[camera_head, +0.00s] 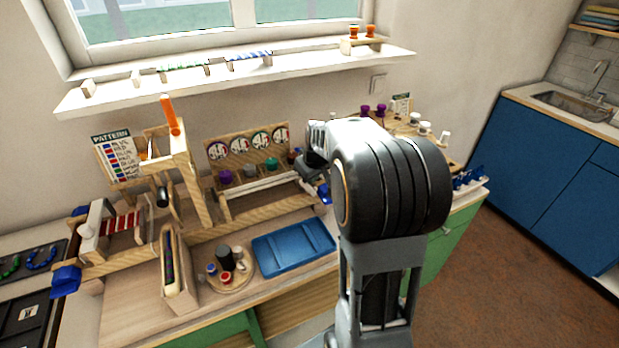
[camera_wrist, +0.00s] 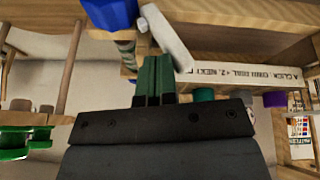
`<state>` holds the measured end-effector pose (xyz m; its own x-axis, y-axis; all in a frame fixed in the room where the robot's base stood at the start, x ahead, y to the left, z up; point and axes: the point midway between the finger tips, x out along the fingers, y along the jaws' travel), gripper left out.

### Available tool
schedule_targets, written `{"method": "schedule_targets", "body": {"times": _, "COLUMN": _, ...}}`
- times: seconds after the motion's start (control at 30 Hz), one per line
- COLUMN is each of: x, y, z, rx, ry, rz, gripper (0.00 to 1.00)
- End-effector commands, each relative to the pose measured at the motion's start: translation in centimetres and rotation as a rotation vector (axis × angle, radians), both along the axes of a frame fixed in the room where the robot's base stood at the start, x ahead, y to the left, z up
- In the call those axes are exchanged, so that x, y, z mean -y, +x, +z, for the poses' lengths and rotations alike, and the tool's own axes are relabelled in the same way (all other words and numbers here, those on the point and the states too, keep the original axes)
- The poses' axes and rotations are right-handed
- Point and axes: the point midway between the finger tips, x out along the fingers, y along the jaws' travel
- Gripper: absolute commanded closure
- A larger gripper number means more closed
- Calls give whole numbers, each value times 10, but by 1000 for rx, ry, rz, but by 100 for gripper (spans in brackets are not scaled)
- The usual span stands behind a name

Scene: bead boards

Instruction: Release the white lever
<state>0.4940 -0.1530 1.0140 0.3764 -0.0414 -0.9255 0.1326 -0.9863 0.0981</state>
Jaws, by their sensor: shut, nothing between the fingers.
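The white lever (camera_wrist: 166,38) shows in the wrist view as a slanted white bar just beyond my fingertips, beside a blue block (camera_wrist: 110,12). My gripper (camera_wrist: 155,72) is shut and empty, its two dark green fingers together. The fingertips are close to the lever's near end; I cannot tell whether they touch it. In the head view my arm reaches to the right end of the wooden dial stand (camera_head: 245,150) and covers much of that area, so I cannot make out the lever there.
A white strip with printed text (camera_wrist: 230,73) runs along the stand, near several coloured caps. A blue tray (camera_head: 293,247) and a round board (camera_head: 230,271) with small jars lie in front. A wooden frame with an orange handle (camera_head: 169,114) stands at left. Floor at right is clear.

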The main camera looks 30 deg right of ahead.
Motion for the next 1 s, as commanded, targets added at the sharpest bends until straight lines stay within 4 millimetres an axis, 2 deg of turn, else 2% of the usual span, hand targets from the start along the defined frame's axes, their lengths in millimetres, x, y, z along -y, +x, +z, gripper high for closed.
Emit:
{"method": "schedule_targets", "body": {"times": 0.13, "x": -12, "y": 1, "z": -4, "rx": -8, "ry": -134, "rz": 5, "gripper": 100}}
{"method": "schedule_targets", "body": {"times": 0.27, "x": -25, "y": 3, "z": -7, "rx": -9, "ry": -139, "rz": 12, "gripper": 100}}
{"method": "schedule_targets", "body": {"times": 0.57, "x": -24, "y": 3, "z": -5, "rx": -10, "ry": -138, "rz": 13, "gripper": 100}}
{"method": "schedule_targets", "body": {"times": 1.0, "x": -10, "y": 2, "z": -11, "rx": -11, "ry": -137, "rz": 10, "gripper": 100}}
